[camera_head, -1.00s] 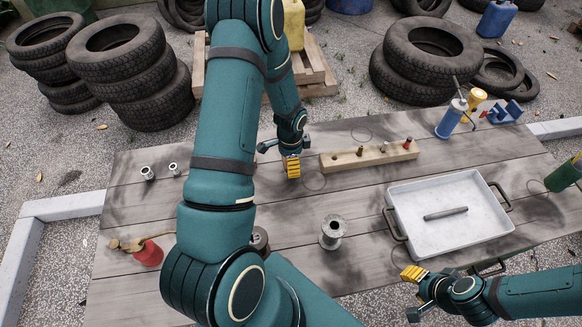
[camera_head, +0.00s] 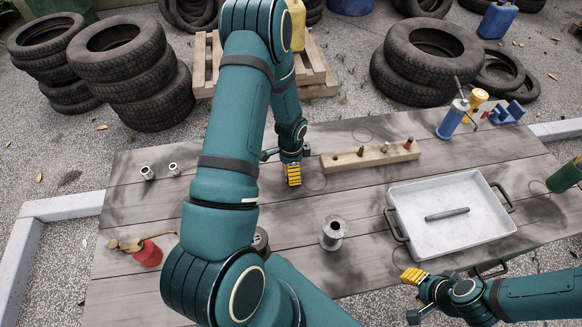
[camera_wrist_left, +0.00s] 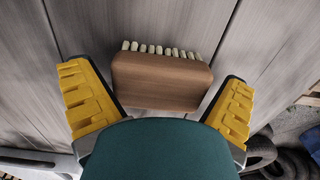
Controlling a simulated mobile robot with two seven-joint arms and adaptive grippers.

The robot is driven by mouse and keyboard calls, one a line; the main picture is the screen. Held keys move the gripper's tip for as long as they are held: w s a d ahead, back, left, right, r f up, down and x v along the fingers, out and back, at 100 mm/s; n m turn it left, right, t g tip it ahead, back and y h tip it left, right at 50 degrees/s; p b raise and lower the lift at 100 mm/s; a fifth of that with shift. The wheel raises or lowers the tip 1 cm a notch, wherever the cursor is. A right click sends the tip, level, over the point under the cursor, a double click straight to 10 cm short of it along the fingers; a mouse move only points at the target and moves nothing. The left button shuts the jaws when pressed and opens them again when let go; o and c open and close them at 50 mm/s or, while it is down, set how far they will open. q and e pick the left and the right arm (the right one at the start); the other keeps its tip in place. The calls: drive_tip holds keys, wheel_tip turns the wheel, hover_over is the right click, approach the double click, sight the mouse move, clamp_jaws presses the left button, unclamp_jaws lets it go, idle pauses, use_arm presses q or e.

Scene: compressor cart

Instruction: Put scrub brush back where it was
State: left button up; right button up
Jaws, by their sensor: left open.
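The scrub brush (camera_wrist_left: 162,80) has a brown wooden block with a row of pale bristles along its far edge. In the left wrist view it is by the grey planks, between the two yellow-padded fingers, with a gap to each. In the head view I cannot make it out; my left arm and gripper cover that area. My left gripper (camera_head: 281,167) is open and points down near the table's middle, left of the wooden block with holes. My right gripper (camera_head: 413,295) is open and empty at the front edge, below the tray.
The wooden table (camera_head: 220,270) carries a holed wooden block (camera_head: 345,162) with small pegs, a metal spool (camera_head: 333,233), a white tray (camera_head: 410,215) with a grey bar, a red can (camera_head: 148,254), two metal sockets (camera_head: 147,173) and a blue bottle (camera_head: 452,119). Tyres (camera_head: 130,75) stand beyond.

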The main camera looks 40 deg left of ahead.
use_arm(q)
drive_tip(key=shift+r, duration=0.1)
drive_tip(key=shift+w+r, duration=0.1)
drive_tip(key=shift+r, duration=0.25)
wheel_tip(320, 180, up, 11)
drive_tip(key=p, duration=0.1)
drive_tip(key=shift+r, duration=0.2)
idle(0.3)
